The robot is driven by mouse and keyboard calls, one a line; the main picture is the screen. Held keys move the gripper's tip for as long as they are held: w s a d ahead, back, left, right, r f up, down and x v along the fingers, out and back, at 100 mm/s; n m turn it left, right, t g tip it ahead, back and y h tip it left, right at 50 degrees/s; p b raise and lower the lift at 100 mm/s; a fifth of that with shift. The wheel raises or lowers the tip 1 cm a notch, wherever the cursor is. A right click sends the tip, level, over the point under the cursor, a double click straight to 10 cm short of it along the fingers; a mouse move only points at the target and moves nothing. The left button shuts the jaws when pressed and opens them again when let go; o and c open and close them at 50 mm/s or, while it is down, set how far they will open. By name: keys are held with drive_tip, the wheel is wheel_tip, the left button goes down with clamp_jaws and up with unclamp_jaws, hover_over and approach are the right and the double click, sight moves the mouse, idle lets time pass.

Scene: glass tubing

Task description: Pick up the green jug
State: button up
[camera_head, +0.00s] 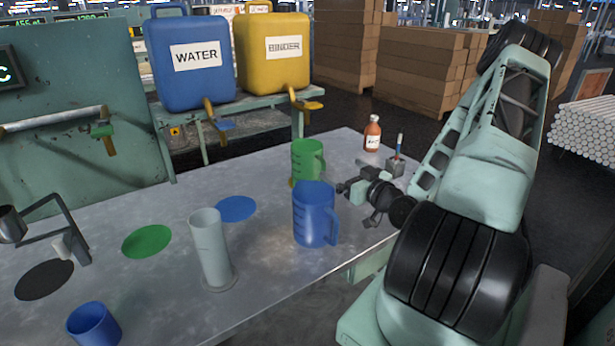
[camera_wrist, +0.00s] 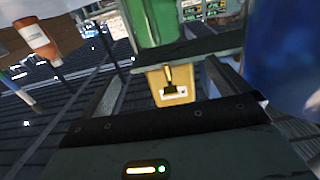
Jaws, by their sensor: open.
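The green jug (camera_head: 306,160) stands upright on the metal table, behind the blue jug (camera_head: 314,215), which hides its lower part. Its handle is on the right. My gripper (camera_head: 346,187) is just right of the blue jug and in front of the green jug, low over the table. It is open and empty. In the wrist view, which looks upside down, the green jug (camera_wrist: 153,22) shows at the top, beyond the gap between my fingers (camera_wrist: 160,80). I cannot tell the exact gap to the jug. The blue jug (camera_wrist: 283,60) is close at the right.
A brown bottle (camera_head: 372,134) and a small holder (camera_head: 395,167) stand behind my gripper. Blue WATER (camera_head: 188,70) and yellow BINDER (camera_head: 272,70) containers stand on a shelf behind.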

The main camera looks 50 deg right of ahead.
sight(316, 154)
drive_tip(key=shift+f+b+x, duration=0.15)
drive_tip(key=shift+b+x, duration=1)
drive_tip(key=shift+x, duration=2.3)
drive_tip(key=shift+f+b+x, duration=0.15)
drive_tip(key=shift+b+x, duration=0.95)
drive_tip(key=shift+x, duration=2.35)
drive_tip(key=c, duration=1.5)
drive_tip(key=shift+r, duration=0.1)
